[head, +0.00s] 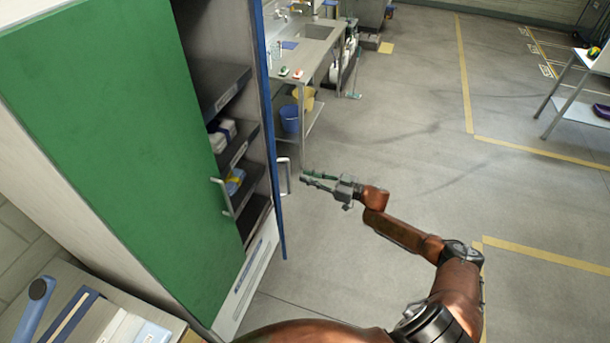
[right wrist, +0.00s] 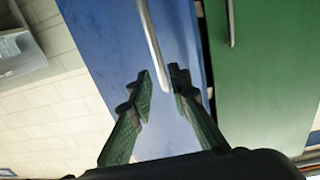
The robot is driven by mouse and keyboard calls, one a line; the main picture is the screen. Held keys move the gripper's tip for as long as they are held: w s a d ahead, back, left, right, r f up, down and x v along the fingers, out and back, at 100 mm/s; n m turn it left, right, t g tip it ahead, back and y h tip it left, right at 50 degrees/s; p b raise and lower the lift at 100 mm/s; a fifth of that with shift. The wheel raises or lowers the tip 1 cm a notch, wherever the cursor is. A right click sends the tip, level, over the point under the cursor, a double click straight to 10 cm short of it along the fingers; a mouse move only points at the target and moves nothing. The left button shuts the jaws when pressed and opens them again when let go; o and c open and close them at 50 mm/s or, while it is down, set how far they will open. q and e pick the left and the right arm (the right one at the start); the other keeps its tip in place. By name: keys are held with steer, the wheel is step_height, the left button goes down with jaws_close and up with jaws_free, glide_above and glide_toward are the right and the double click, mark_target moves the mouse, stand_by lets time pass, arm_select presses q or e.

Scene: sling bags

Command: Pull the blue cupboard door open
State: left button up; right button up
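The cupboard's blue door (head: 268,130) stands swung out from the cabinet, seen nearly edge-on in the head view. Its pale bar handle (head: 287,176) faces my right gripper (head: 304,179), whose fingertips are just right of it with a small gap. In the right wrist view the blue door (right wrist: 95,45) fills the middle. The handle (right wrist: 155,50) runs down to between the spread fingers of my right gripper (right wrist: 160,88), which is open. Contact with the handle cannot be made out. My left gripper is not in view.
The green door (head: 120,130) with its own handle (head: 222,197) covers the cupboard's left half. Shelves (head: 218,85) with boxes show behind the blue door. A sink bench (head: 312,45) with a blue bucket (head: 289,118) stands beyond. The floor (head: 400,150) to the right is clear.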

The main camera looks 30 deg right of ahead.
mark_target(282, 222)
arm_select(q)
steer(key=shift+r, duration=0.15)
arm_select(e)
steer(key=shift+c, duration=0.2)
